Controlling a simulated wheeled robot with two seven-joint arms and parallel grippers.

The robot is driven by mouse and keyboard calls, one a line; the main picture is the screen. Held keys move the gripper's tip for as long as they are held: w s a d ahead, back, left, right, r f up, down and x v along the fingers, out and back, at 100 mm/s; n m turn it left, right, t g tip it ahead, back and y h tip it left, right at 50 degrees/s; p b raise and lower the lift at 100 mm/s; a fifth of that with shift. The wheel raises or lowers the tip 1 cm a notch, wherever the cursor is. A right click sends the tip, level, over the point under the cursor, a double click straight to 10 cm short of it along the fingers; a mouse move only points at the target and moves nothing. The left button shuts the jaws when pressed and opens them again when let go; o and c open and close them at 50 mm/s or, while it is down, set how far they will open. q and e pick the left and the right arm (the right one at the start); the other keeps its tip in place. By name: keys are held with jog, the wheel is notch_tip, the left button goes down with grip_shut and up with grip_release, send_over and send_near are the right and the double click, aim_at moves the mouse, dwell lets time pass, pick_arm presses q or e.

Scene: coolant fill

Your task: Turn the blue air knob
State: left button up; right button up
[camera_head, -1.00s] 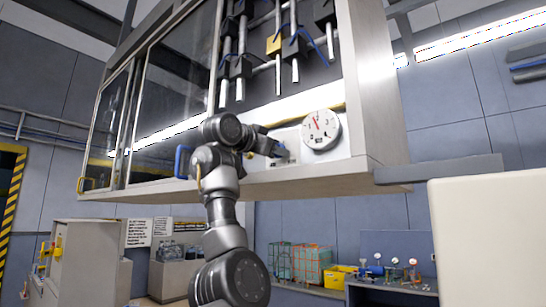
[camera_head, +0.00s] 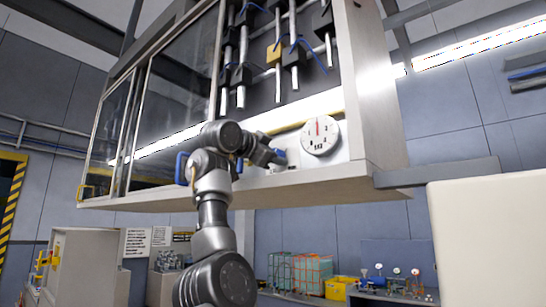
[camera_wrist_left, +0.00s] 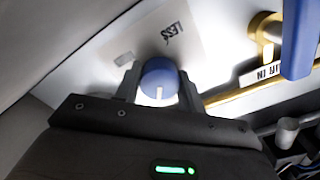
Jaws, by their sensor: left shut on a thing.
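The blue air knob (camera_wrist_left: 158,80) is in the middle of the left wrist view, with a white mark on its face. The word "LESS" is printed on the pale panel beside it. My left gripper (camera_wrist_left: 157,84) is shut on the knob, one finger on each side. In the head view my left gripper (camera_head: 279,156) is at the cabinet's lower front, just left of the round white gauge (camera_head: 321,135). The gauge's red needle points about straight up. The knob is mostly hidden by the gripper there. My right gripper is not in view.
A blue handle (camera_wrist_left: 299,38) by a yellow pipe is close to the right in the wrist view. The cabinet's lower ledge (camera_head: 300,183) runs beneath my wrist. Dark glass doors (camera_head: 175,95) are at left. Pipes and valves hang above.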

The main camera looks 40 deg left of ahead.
pick_arm(q)
jog(key=o, duration=1)
jog(key=shift+w, duration=0.15)
jog(key=shift+c, duration=0.2)
jog(key=s+b, duration=0.2)
jog(key=s, duration=0.1)
jog(key=s+b, duration=0.1)
jog(key=shift+s+f+b, duration=0.3)
jog(key=shift+f+b, duration=0.05)
jog(key=shift+f, duration=0.05)
jog(key=s+b, duration=0.2)
jog(key=s, duration=0.4)
jog(key=shift+r+b, duration=0.3)
jog(key=shift+s, duration=0.1)
